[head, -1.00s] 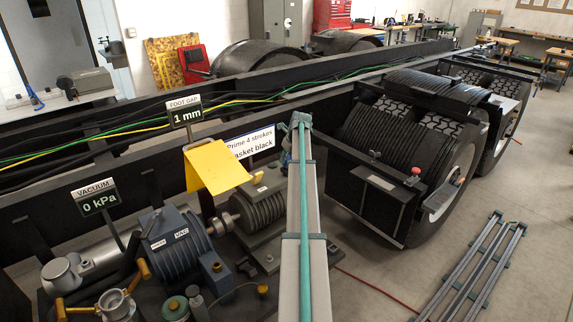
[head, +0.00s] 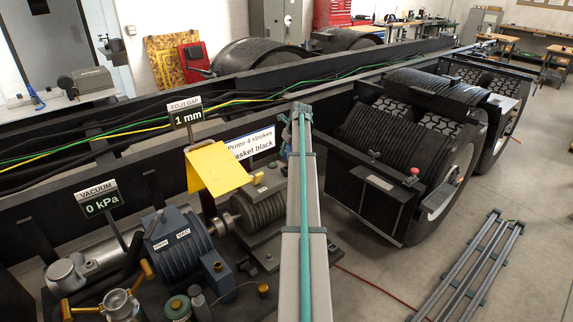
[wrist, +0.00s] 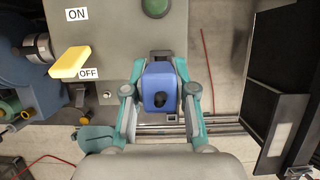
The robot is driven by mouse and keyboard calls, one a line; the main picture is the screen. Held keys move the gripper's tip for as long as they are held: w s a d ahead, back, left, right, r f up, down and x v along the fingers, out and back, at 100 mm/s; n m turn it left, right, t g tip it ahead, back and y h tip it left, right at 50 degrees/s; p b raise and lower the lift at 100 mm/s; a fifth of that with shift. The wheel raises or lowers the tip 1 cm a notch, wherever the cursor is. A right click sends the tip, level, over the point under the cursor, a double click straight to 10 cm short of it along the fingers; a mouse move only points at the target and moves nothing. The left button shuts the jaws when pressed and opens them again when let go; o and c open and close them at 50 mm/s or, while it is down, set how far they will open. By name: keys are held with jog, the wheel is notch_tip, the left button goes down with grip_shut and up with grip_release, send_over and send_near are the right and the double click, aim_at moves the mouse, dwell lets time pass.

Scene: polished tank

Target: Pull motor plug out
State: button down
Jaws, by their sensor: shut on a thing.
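The motor plug (wrist: 160,78) is a blue block with a small dark round spot on its near face, in the middle of the wrist view. My gripper (wrist: 160,92) is shut on it, with a teal-and-grey finger on each side. A dark part shows just beyond the plug; I cannot tell whether the two are still joined. The blue-grey motor (head: 178,242) stands at the lower left in the head view. There my arm's grey and teal link crosses the middle, and I cannot make out the gripper or the plug.
A yellow lever (wrist: 70,62) sits between ON and OFF labels, left of the gripper. A green button (wrist: 155,8) is at the top of the wrist view. A black panel (wrist: 286,70) stands at the right. A grey rack (head: 468,265) lies on the open floor.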

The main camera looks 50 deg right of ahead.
jog(key=shift+r+p, duration=0.55)
jog(key=shift+r, duration=0.65)
